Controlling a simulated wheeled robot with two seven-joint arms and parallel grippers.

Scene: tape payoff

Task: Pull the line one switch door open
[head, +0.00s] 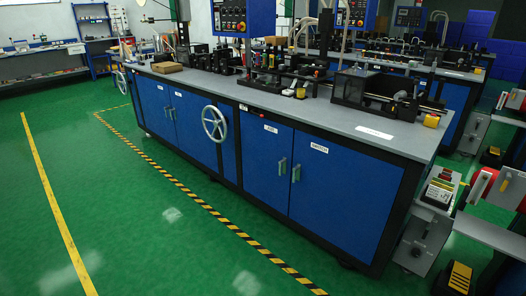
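A long workbench cabinet (225,139) with blue doors and a grey top runs diagonally through the head view. The switch door (343,196) is the large blue door at its near right end, under a white label that seems to read "SWITCH". It looks shut, flush with the front. Its upright grey handle (296,173) is at its upper left edge. Beside it, the neighbouring blue door (262,167) also looks shut, with its own handle (282,166) close to the switch door's handle. Neither of my grippers is in view.
A grey handwheel (214,124) sticks out from the cabinet front, left of the doors. Green floor (200,250) lies open before the cabinet, crossed by a black-and-yellow striped line (215,214). Grey equipment with reels (440,190) stands close to the cabinet's right end.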

